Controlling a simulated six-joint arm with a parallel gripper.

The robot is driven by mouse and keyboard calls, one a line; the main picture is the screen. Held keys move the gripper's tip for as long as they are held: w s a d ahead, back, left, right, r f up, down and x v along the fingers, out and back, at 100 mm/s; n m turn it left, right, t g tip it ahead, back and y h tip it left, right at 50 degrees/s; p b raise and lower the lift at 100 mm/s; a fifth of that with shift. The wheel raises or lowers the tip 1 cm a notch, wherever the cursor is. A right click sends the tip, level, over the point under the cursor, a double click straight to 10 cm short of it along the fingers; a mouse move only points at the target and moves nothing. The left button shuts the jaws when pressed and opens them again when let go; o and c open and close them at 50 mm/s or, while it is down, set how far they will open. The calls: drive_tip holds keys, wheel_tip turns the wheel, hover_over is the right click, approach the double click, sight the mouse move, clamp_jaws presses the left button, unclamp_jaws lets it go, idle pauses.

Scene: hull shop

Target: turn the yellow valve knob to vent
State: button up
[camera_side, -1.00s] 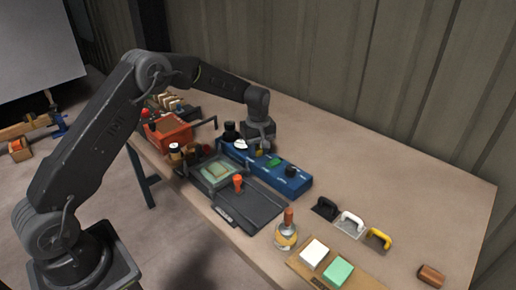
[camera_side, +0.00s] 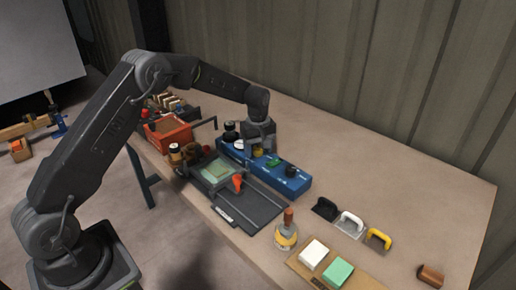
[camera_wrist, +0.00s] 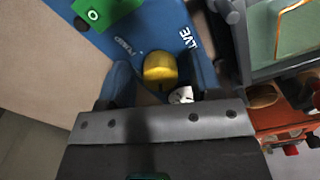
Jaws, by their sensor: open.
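The yellow valve knob (camera_wrist: 160,70) sits on the long blue panel (camera_wrist: 150,25), which carries white lettering. A white, dark-marked round piece (camera_wrist: 181,95) is beside it. In the side view, the yellow knob (camera_side: 257,152) shows only as a small patch under my gripper (camera_side: 259,148). My gripper (camera_wrist: 160,83) is open above the panel, with the knob in the gap ahead of its palm in the wrist view. Whether the fingers touch the knob is unclear. The knob's pointer setting cannot be read.
A green knob (camera_side: 272,161) and a black knob (camera_side: 291,171) stand farther along the panel. A dark tray (camera_side: 262,207) with an orange-red piece (camera_side: 238,182) lies alongside. A bottle (camera_side: 286,236) stands nearer the front. The table behind the panel is clear.

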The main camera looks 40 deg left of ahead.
sight(258, 148)
wheel_tip(258, 148, up, 14)
idle(0.5)
drive_tip(key=shift+f, duration=0.1)
drive_tip(key=s+d+r+m+t, duration=0.2)
drive_tip(key=s+d+r+m, duration=0.15)
drive_tip(key=s+r, duration=0.4)
drive_tip(key=s+d+r+m+t, duration=0.15)
drive_tip(key=s+r+m, duration=0.25)
drive_tip(key=s, duration=0.6)
drive_tip(key=s+d+f+m+t, duration=0.1)
drive_tip(key=s+f+m, duration=0.1)
drive_tip(key=s, duration=0.6)
drive_tip(key=s+d+f+m+t, duration=0.1)
drive_tip(key=s+m, duration=0.3)
drive_tip(key=s, duration=0.5)
drive_tip(key=shift+d+f, duration=0.7)
drive_tip(key=shift+f, duration=0.05)
